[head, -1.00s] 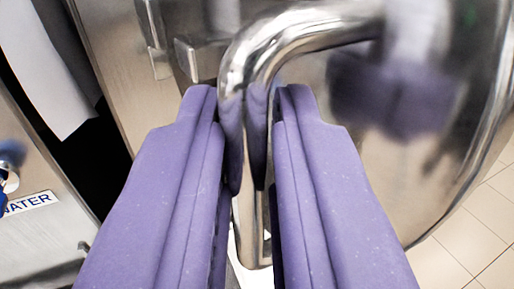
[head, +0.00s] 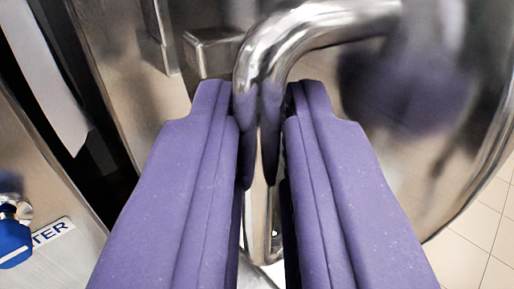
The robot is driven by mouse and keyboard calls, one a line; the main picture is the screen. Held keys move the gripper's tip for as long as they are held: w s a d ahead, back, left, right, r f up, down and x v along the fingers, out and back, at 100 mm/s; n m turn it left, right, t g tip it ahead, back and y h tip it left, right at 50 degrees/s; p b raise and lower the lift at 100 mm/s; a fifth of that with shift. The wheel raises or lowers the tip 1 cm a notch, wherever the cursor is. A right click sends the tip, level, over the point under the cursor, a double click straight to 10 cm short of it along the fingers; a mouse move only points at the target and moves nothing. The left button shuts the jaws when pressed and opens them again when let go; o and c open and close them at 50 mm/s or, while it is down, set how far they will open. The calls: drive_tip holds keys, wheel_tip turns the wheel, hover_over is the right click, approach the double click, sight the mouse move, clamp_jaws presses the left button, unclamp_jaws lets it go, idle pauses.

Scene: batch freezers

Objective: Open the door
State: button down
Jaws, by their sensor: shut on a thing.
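A round polished steel door (head: 425,160) fills the right of the head view, with my gripper's purple reflection in it. Its bent steel bar handle (head: 315,28) runs from the upper right and curves down between my fingers. My gripper (head: 262,100) has two purple fingers, one on each side of the handle's downward part, and is shut on it. The lower part of the handle is partly hidden between the fingers. A square steel block (head: 212,52) is beside the handle's bend at left.
A steel panel with a blue valve knob (head: 14,240) and a partly hidden label (head: 52,232) ending in "TER" is at lower left. A dark gap and a white sheet (head: 45,75) are at upper left. Tiled floor (head: 470,240) is at lower right.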

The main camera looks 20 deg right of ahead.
drive_tip(key=shift+w+d+r, duration=0.15)
drive_tip(key=shift+w+r, duration=0.1)
drive_tip(key=c, duration=1.4)
unclamp_jaws()
drive_tip(key=shift+o, duration=0.7)
drive_tip(key=shift+w+d+f, duration=0.1)
drive_tip(key=shift+w+f, duration=0.05)
drive_tip(key=shift+w, duration=0.15)
drive_tip(key=p+v, duration=0.1)
drive_tip(key=v, duration=0.7)
drive_tip(key=shift+p, duration=0.35)
